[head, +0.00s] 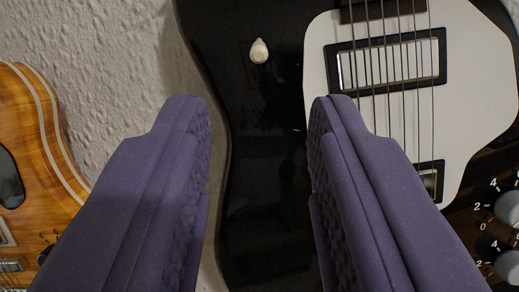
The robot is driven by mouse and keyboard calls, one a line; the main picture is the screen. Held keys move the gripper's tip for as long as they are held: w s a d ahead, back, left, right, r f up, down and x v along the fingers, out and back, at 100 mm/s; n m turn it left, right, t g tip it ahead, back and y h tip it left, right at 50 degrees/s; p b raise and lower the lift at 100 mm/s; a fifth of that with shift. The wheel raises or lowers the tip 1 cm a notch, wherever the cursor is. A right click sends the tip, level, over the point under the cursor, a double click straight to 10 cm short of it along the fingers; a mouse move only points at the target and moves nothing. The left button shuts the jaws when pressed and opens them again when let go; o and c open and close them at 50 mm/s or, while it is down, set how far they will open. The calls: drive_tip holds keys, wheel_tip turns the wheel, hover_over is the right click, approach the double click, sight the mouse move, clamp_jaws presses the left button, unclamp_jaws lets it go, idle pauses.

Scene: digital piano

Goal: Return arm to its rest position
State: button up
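My gripper (258,110) shows in the head view as two purple padded fingers, one at lower left and one at lower right. The fingers stand well apart with nothing between them. Behind the gap is the dark body of an electric guitar (270,190). I cannot tell the distance from my fingertips to the guitar. The rest of my arm is not in view.
The black guitar has a white pickguard (480,75), strings and a small cream switch (259,51). An orange wood-grain guitar (30,130) is at the left edge. A textured light wall (110,50) is behind them. Black-and-white knobs (508,208) show at lower right. No piano is in view.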

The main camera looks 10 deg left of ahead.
idle(0.3)
drive_tip(key=s+d+f+n+g+b, duration=0.1)
drive_tip(key=s+d+f+g+b, duration=0.3)
drive_tip(key=s+f+b, duration=0.6)
drive_tip(key=s+d+f+n+g+b, duration=0.1)
drive_tip(key=s+d+f+g+b, duration=0.4)
drive_tip(key=s+b, duration=0.75)
wheel_tip(320, 180, up, 16)
drive_tip(key=t+p, duration=0.2)
drive_tip(key=p, duration=1.6)
drive_tip(key=shift+s+a+r, duration=0.2)
drive_tip(key=shift+a, duration=0.15)
wheel_tip(320, 180, down, 17)
drive_tip(key=b, duration=1.6)
drive_tip(key=shift+r, duration=0.15)
